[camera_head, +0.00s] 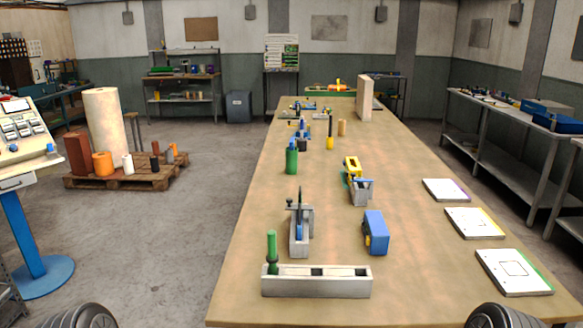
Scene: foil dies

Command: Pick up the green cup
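A green cylinder (291,161), the most cup-like green thing in view, stands upright on the long wooden table (330,210), left of its middle. Something blue shows at its top. Nothing touches it from my side. A second green object, a slim green handle (271,246), stands upright in the left end of a grey slotted block (330,288) at the near edge. Neither of my grippers is in view; only dark rounded parts of my own arms show at the bottom left and bottom right corners.
A grey holder (300,235) and a blue block (375,231) stand between the slotted block and the green cylinder. A yellow and grey tool (357,184) is to its right. Three white sheets (513,272) lie along the right edge. The near right tabletop is mostly clear.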

